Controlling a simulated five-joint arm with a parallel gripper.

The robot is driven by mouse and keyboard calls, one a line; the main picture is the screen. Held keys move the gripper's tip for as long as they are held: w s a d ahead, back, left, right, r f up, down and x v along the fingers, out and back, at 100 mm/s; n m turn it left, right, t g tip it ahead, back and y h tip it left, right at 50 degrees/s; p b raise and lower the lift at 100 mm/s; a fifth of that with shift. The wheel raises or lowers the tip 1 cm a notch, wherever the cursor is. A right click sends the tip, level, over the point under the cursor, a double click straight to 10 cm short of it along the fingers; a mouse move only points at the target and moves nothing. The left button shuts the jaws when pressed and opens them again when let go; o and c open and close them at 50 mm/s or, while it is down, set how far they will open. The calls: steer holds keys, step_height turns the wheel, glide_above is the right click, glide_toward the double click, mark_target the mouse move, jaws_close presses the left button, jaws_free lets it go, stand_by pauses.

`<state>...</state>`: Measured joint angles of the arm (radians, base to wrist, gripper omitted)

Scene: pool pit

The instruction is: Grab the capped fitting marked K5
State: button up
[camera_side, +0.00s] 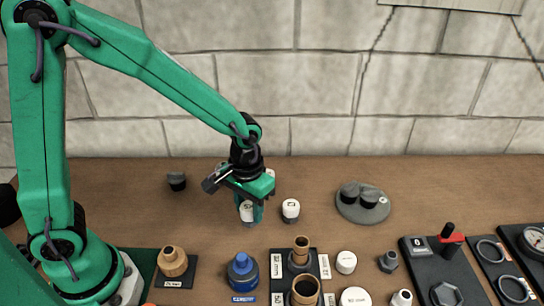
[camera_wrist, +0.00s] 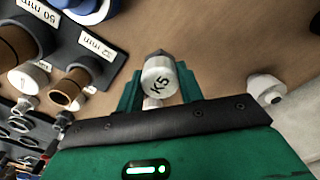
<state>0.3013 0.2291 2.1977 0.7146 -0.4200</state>
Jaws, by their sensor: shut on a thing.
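The capped fitting marked K5 (camera_wrist: 158,80) has a white cap with black lettering and a grey end. In the wrist view it sits between the two green fingers of my gripper (camera_wrist: 160,92), which is shut on it. In the side view my gripper (camera_side: 252,208) points down at the middle of the table, with the white cap of the K5 fitting (camera_side: 246,212) showing at its fingers. I cannot tell whether the fitting touches the table. A similar white-capped fitting (camera_side: 290,209) stands just right of my gripper; its marking is unreadable. It also shows in the wrist view (camera_wrist: 266,88).
A grey round dish (camera_side: 363,213) with dark-based pieces lies to the right. A dark-and-grey piece (camera_side: 177,181) stands left. The stone wall is behind.

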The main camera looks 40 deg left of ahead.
mark_target(249, 207)
steer(key=shift+r, duration=2.1)
